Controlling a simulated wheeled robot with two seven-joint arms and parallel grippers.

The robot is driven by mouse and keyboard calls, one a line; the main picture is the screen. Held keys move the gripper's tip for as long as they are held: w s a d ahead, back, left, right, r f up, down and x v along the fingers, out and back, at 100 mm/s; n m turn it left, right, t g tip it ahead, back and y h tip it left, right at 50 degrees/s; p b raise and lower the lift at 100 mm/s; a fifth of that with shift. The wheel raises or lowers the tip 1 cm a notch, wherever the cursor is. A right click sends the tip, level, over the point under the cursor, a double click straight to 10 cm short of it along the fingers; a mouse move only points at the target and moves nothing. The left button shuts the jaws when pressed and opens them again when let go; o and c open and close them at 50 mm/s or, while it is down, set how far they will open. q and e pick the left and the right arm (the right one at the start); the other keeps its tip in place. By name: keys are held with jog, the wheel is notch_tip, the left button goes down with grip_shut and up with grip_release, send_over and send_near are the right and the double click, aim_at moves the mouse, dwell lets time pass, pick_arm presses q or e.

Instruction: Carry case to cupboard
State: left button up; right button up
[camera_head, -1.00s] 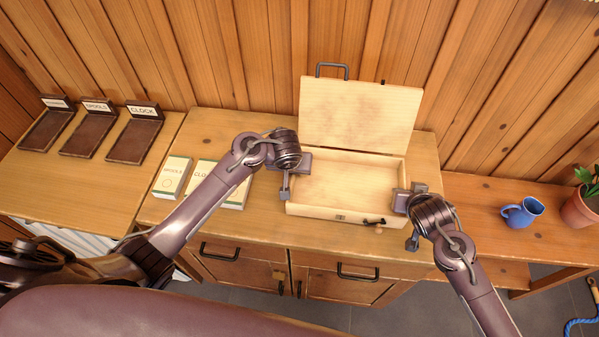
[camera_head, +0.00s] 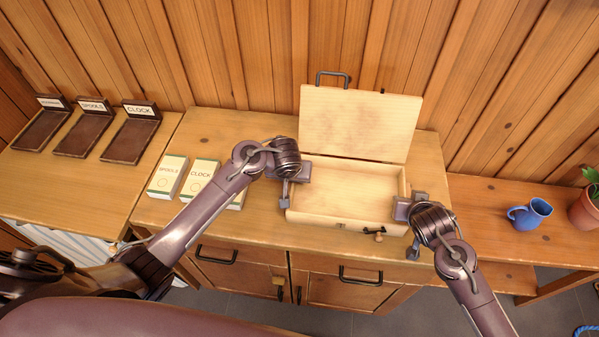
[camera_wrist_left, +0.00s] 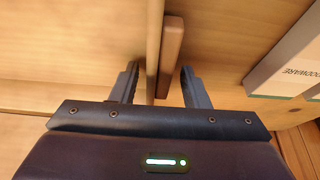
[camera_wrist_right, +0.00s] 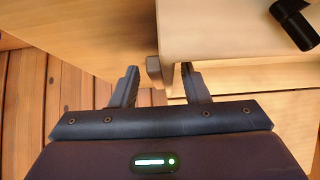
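The pale wooden case (camera_head: 352,190) stands on the worktop of the wooden cupboard (camera_head: 205,140). Its lid (camera_head: 358,122) is up and tilted back, and the inside looks empty. My left gripper (camera_head: 288,195) is at the case's left wall. In the left wrist view, its fingers (camera_wrist_left: 160,85) stand apart on either side of the wall (camera_wrist_left: 171,45), with a gap showing. My right gripper (camera_head: 412,232) is at the right wall. In the right wrist view, its fingers (camera_wrist_right: 160,85) stand apart around a wall edge (camera_wrist_right: 153,70). Finger contact is unclear in the head view.
Labelled dark trays (camera_head: 130,140) are on the left table. A blue mug (camera_head: 529,213) and potted plant (camera_head: 586,208) are on the right bench.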

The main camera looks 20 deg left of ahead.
pick_arm(q)
jog(key=shift+d+r, duration=0.1)
jog(key=shift+r, duration=0.1)
jog(key=v, duration=1)
jog(key=shift+s+r, duration=0.15)
pick_arm(e)
jog(key=shift+s, duration=0.1)
pick_arm(q)
jog(key=shift+s+r, duration=0.25)
jog(key=shift+r, duration=0.3)
pick_arm(e)
jog(key=v, duration=1.2)
jog(key=shift+d, duration=0.1)
